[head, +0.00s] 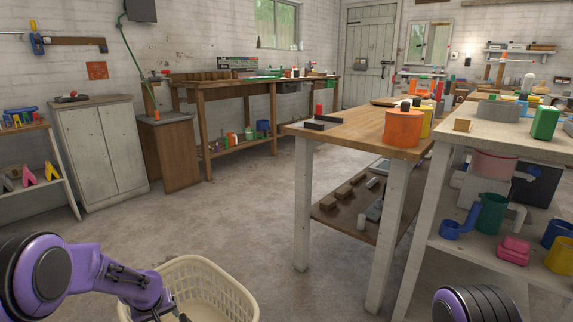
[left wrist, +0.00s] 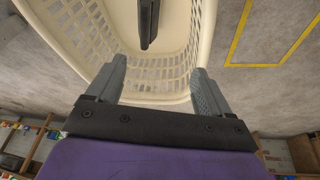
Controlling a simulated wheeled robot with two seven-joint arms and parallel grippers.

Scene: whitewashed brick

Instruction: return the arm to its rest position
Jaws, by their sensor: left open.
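My left arm, purple and black, comes in at the lower left of the head view. My left gripper (left wrist: 158,75) shows in the left wrist view with two grey fingers spread apart and nothing between them. Its fingers are at the near rim of a cream plastic basket (left wrist: 208,20); I cannot tell whether they touch it. The basket (head: 243,306) also shows at the bottom of the head view, partly hidden by my left arm. A dark elongated object (left wrist: 148,22) is seen within the basket's outline. My right gripper is out of view; only a purple part of that arm shows.
A wooden-topped table (head: 345,134) with an orange pot (head: 403,128) stands right of centre. A white shelf unit (head: 480,254) stands at the right. A workbench (head: 250,88) and a white cabinet (head: 102,150) line the back and left. The concrete floor (head: 225,215) between them is clear.

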